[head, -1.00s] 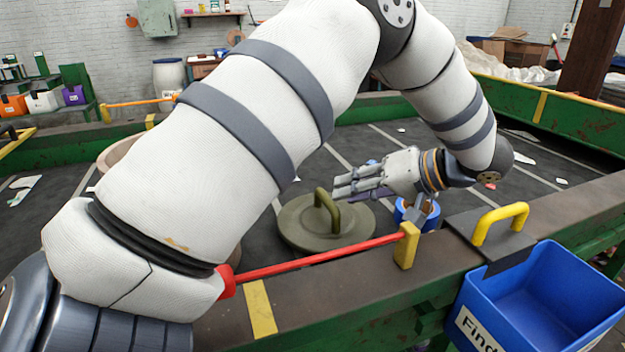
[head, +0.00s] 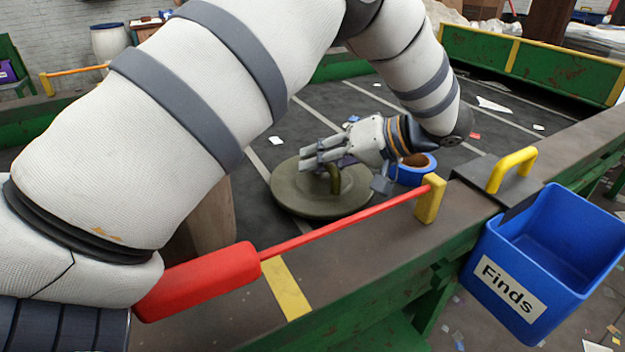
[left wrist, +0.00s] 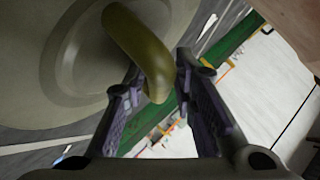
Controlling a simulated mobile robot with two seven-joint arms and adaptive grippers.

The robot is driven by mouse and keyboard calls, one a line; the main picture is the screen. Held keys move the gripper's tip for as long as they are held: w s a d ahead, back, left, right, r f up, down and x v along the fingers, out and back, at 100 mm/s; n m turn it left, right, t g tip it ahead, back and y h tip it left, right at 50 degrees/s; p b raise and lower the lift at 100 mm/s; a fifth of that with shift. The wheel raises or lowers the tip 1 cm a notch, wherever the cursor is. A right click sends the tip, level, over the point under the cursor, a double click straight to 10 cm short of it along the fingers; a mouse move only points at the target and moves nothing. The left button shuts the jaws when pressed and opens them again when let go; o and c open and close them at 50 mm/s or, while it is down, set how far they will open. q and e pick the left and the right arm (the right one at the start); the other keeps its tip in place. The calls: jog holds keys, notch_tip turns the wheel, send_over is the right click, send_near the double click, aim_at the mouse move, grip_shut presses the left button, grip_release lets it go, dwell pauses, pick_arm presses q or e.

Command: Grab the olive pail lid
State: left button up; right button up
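The olive pail lid (head: 295,200) lies flat on the dark belt, with its arched handle (head: 334,180) on top. My left gripper (head: 312,158) is over the lid, at the handle, and hides part of it. In the left wrist view the handle (left wrist: 140,50) reaches between the two fingers of my left gripper (left wrist: 160,72). The fingers are apart, with a gap showing on the right side of the handle. The lid's disc (left wrist: 50,60) fills the left of that view. My right gripper is not in view.
A red bar (head: 350,222) runs along the near belt edge to a yellow post (head: 430,198). The blue Finds bin (head: 545,240) hangs at right. A tan container (head: 207,225) is partly behind my arm.

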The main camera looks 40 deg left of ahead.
pick_arm(q)
jog(key=shift+w+d+r, duration=0.1)
jog(key=shift+w+d, duration=0.05)
jog(key=shift+c, duration=0.5)
grip_shut()
